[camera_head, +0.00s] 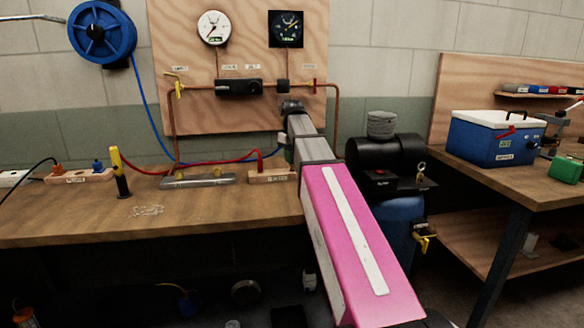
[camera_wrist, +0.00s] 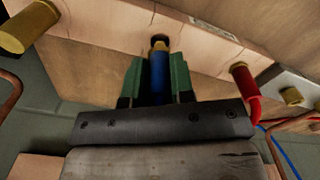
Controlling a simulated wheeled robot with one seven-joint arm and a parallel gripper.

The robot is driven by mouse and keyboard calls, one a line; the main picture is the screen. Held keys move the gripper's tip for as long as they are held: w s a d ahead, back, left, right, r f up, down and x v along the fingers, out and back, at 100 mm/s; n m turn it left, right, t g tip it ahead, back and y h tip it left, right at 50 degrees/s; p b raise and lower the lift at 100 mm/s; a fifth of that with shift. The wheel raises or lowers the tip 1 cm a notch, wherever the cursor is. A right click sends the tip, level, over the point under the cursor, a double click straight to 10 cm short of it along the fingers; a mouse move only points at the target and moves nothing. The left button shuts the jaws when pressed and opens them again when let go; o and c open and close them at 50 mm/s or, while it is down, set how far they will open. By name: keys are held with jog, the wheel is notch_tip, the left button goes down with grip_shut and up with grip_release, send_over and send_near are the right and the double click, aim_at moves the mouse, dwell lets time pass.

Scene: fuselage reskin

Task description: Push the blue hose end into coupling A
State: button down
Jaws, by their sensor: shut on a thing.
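My gripper (camera_wrist: 158,78) has its two green fingers shut on the blue hose end (camera_wrist: 158,70) in the wrist view. The hose end points straight at a brass coupling (camera_wrist: 158,45) on the wooden block (camera_wrist: 110,25). Its tip meets or nearly meets the coupling; I cannot tell how deep it sits. The block's label is too small to read, so I cannot confirm which coupling is A. In the head view, my arm hides most of the gripper and the hose end, above the right part of the block (camera_head: 262,177).
A red hose (camera_wrist: 245,85) is plugged into the same block beside my fingers. Another brass fitting (camera_wrist: 28,28) stands at the left of the wrist view. In the head view, a metal bar (camera_head: 197,181) lies left of the block and a black compressor (camera_head: 385,160) stands right of my arm.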

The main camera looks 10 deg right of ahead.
jog(key=shift+r, duration=0.2)
jog(key=shift+r, duration=1.45)
